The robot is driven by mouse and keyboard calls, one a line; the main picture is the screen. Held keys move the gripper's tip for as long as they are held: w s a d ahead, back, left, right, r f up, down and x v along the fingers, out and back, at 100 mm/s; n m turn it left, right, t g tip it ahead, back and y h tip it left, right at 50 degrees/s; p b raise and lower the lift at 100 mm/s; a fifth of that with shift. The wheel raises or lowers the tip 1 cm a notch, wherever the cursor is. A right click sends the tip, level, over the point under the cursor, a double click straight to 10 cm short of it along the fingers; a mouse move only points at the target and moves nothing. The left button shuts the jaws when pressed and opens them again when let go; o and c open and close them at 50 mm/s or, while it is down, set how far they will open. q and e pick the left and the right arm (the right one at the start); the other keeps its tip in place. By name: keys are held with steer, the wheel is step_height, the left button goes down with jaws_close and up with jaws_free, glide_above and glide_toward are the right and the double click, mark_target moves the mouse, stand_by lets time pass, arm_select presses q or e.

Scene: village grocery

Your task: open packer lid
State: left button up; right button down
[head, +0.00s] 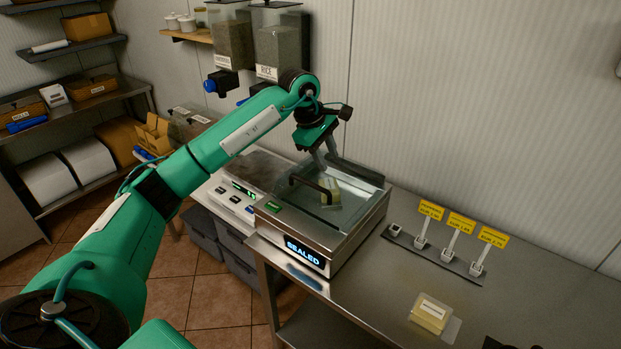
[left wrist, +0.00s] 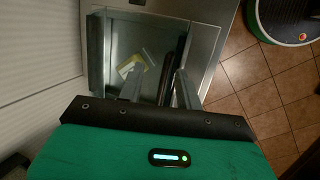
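The packer (head: 293,232) is a steel box on the counter with a lit display reading SEALED. Its clear lid (head: 352,204) looks down, with a dark bar handle (head: 300,183) at its front left. A pale yellow pack (head: 331,191) shows through the lid, and also in the left wrist view (left wrist: 131,66). My left gripper (head: 327,170) points down over the lid, close to the handle. In the left wrist view its fingers (left wrist: 160,88) are apart, with the dark handle (left wrist: 175,77) showing between them, nearer the right finger. Contact with it cannot be told.
A scale (head: 232,196) stands left of the packer. A rail with several yellow price tags (head: 461,223) is on the right, with a yellow block in clear wrap (head: 431,314) in front. Dispensers (head: 279,50) hang behind. A dark shape at the bottom right edge is unclear.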

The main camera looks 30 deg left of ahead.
arm_select(q)
steer(key=s+a+r+y, duration=0.1)
steer(key=a+r+y, duration=0.15)
steer(key=a, duration=0.35)
steer(key=p, duration=0.5)
glide_toward(310, 183)
steer(key=shift+g, duration=0.4)
steer(key=f, duration=0.2)
steer(key=w+f, duration=0.1)
steer(key=f, duration=0.1)
steer(key=w+f, duration=0.1)
steer(key=f, duration=0.1)
steer(key=shift+f, duration=0.3)
steer(key=shift+w+f+p, duration=0.15)
steer(key=shift+f+p, duration=0.2)
steer(key=shift+f, duration=0.3)
jaws_close()
